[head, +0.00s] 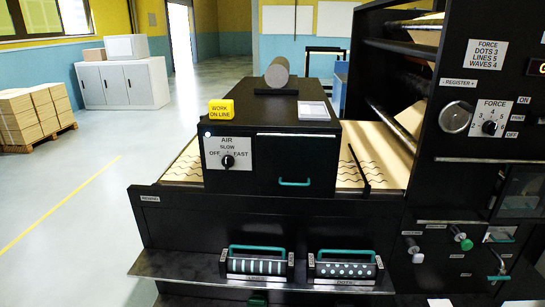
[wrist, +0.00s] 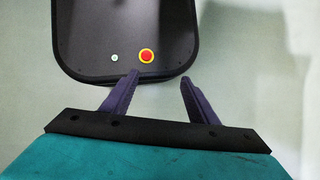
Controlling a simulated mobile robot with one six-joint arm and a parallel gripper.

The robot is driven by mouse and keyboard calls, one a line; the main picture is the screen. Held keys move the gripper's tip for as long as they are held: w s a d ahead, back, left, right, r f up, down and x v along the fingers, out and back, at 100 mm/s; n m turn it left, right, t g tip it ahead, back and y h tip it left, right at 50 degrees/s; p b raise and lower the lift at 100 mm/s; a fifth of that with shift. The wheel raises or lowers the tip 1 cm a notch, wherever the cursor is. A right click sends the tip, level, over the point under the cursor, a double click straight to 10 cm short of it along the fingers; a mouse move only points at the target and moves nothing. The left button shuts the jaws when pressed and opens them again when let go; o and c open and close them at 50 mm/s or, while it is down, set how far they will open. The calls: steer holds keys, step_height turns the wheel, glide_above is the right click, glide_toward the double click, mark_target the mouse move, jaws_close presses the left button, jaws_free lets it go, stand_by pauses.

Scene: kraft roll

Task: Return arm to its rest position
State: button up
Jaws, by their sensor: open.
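My gripper (wrist: 160,82) shows in the wrist view, with its two purple fingers apart and nothing between them. It hangs over a dark rounded panel (wrist: 95,35) that carries a red and yellow button and a small pale button. Pale floor lies around that panel. My arm and gripper do not show in the head view. There, a black kraft-roll machine (head: 370,205) fills the middle and right, with patterned brown paper (head: 375,150) running through it.
A shelf (head: 165,265) at the machine's front holds a striped roller (head: 256,266) and a dotted roller (head: 345,270) with green handles. A yellow sign (head: 221,110) stands on the machine's top box. A pallet of boxes (head: 35,115) and a cabinet (head: 122,84) stand at left, with open floor between.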

steer(key=d+n, duration=0.1)
steer(key=s+d+h, duration=0.1)
steer(key=d, duration=0.1)
steer(key=d+n+h, duration=0.1)
steer(key=d, duration=0.1)
steer(key=shift+s+d+r+n, duration=0.1)
steer(key=shift+s+r+n, duration=0.05)
steer(key=shift+r+n, duration=0.15)
stand_by(1.9)
stand_by(2.5)
